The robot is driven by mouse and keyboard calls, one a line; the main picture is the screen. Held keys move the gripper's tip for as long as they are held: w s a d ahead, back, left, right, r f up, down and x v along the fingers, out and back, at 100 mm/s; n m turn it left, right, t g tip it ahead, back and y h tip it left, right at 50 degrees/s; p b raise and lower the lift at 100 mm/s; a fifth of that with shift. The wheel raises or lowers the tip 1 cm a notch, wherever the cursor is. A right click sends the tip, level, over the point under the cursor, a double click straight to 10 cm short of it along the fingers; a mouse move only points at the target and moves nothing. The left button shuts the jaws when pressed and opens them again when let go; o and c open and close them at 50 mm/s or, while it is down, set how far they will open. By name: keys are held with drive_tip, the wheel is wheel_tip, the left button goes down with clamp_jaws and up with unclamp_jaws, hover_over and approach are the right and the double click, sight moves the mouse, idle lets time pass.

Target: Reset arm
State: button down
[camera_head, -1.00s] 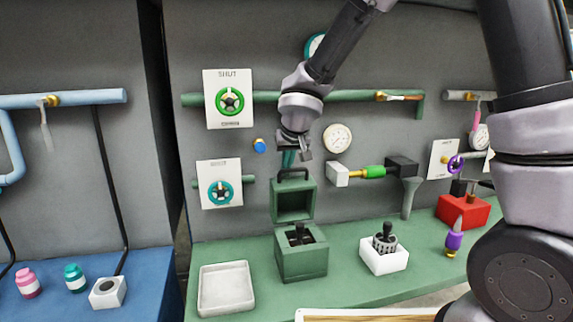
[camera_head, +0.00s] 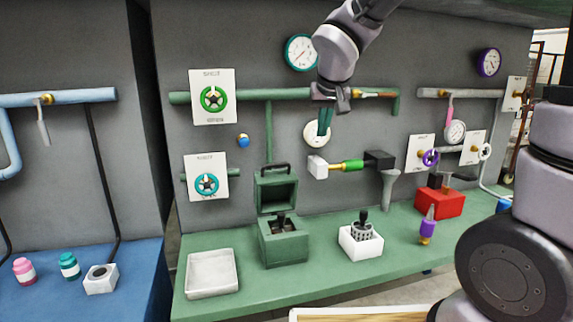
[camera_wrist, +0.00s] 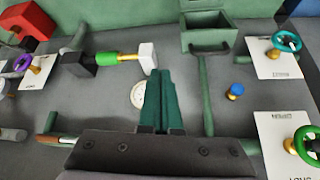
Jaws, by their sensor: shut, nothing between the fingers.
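My gripper (camera_head: 324,124) is raised in front of the grey wall panel in the head view. Its green fingers point down and overlap the white gauge (camera_head: 316,138) in the picture. In the wrist view the fingers (camera_wrist: 158,88) lie close together with nothing between them. The gauge (camera_wrist: 138,95) shows beside them there, partly hidden. The gripper is apart from the bench and holds nothing.
Below stand an open green box (camera_head: 284,246), a white tray (camera_head: 212,287) and a white holder (camera_head: 360,246). A green pipe (camera_head: 285,95), a green handwheel (camera_head: 213,98) and a white-green-black fitting (camera_head: 350,166) are on the wall nearby. The bench front (camera_head: 320,278) is bare.

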drive_tip(key=s+d+r+m, duration=0.2)
drive_tip(key=s+d+r, duration=0.1)
drive_tip(key=s+d, duration=0.5)
drive_tip(key=s+d+r+m+y, duration=0.1)
drive_tip(key=s+d+r+m, duration=0.2)
drive_tip(key=s+d, duration=0.5)
drive_tip(key=shift+s+d+r+t, duration=0.15)
drive_tip(key=shift+d+r+t, duration=0.15)
drive_tip(key=shift+r, duration=0.2)
